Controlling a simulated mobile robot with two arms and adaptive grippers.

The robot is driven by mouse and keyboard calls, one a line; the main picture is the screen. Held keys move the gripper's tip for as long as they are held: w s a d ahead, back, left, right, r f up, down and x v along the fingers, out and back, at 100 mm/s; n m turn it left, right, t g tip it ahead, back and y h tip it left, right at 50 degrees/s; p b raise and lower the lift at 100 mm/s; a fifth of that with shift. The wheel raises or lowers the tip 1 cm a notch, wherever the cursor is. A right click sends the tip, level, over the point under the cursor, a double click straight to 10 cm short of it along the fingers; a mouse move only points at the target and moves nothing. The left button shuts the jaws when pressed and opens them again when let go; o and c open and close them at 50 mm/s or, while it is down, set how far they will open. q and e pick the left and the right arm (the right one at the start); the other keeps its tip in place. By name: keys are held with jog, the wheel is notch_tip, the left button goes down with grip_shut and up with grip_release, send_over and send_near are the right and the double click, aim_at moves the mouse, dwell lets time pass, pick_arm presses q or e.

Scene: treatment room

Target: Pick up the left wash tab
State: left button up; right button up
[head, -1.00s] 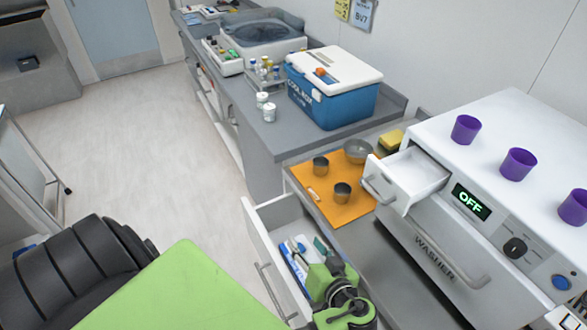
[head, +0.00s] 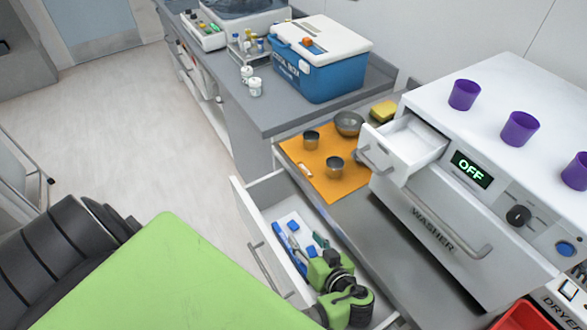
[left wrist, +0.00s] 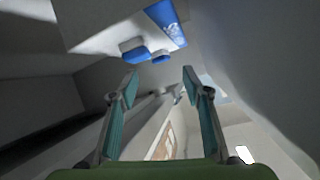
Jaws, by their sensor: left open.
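The open drawer (head: 246,212) below the worktop holds small blue pieces. One blue wash tab (head: 292,225) lies toward its far end, and another blue piece (head: 312,252) shows close to my gripper. In the left wrist view two blue tabs, a left one (left wrist: 135,51) and a smaller one (left wrist: 160,57), lie side by side beyond the fingertips. My left gripper (head: 317,245) reaches over the drawer. Its fingers stand apart with nothing between them in the left wrist view (left wrist: 160,76). The green gripper body hides the near part of the drawer. My right gripper is out of view.
A blue-and-white packet (left wrist: 167,22) lies behind the tabs. The washer (head: 440,215), with its small tray (head: 405,150) pulled out, stands to the right. An orange mat (head: 340,185) with metal cups lies on the worktop. The drawer walls closely surround my gripper.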

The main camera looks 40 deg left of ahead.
aim_at(295, 230)
pick_arm(q)
jog(key=p+x, duration=0.1)
jog(key=x, duration=0.4)
jog(key=shift+a+f, duration=0.1)
jog(key=shift+a, duration=0.15)
jog(key=shift+w+a+f, duration=0.15)
jog(key=shift+a+f, duration=0.05)
jog(key=shift+a, duration=0.05)
jog(key=shift+a+f, duration=0.1)
jog(key=shift+f, duration=0.1)
jog(key=c, duration=0.7)
jog(key=shift+c, duration=1.2)
